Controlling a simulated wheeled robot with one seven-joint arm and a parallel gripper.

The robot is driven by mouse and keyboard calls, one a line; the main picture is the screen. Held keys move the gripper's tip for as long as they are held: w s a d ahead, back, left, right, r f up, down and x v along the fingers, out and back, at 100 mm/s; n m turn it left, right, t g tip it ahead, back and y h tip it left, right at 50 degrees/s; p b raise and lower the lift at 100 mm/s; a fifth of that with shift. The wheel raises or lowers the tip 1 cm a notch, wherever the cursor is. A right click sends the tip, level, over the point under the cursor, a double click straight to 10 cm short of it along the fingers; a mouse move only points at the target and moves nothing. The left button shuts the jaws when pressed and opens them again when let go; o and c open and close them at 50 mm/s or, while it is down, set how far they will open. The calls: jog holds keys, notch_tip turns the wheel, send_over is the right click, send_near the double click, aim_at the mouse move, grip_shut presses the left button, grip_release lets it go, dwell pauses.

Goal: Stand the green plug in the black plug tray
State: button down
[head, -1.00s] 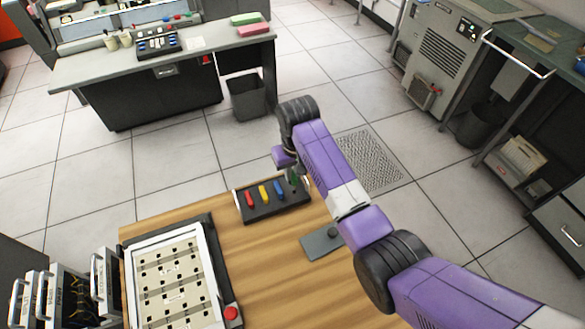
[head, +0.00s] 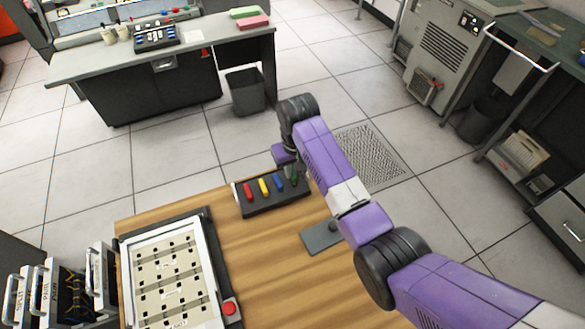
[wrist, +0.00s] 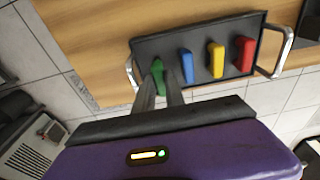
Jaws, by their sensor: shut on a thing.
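The black plug tray (head: 262,206) lies at the far edge of the wooden table, with wire handles at its ends. A red plug (head: 248,191), a yellow plug (head: 264,187) and a blue plug (head: 279,180) stand in it in a row. The green plug (wrist: 158,75) is at the end of that row beside the blue plug, upright in the tray as far as the wrist view shows. My gripper (wrist: 160,84) is shut on the green plug; the fingers hide part of it. The plug's foot is hidden, so I cannot tell how deep it sits.
A white punched board (head: 170,280) in a dark frame with a red button (head: 229,307) lies on the table at left. A small grey plate with a knob (head: 322,236) lies below my arm. Bare wood lies between them.

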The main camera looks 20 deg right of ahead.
aim_at(294, 174)
jog(key=shift+f+b, duration=0.45)
jog(key=shift+f, duration=0.75)
dwell(1.1)
jog(key=c, duration=1.3)
grip_release()
jog(key=shift+r, duration=0.1)
jog(key=r, duration=0.5)
jog(key=s+r, duration=0.1)
jog(key=r, duration=0.1)
jog(key=shift+r+b, duration=0.3)
jog(key=shift+b, duration=0.05)
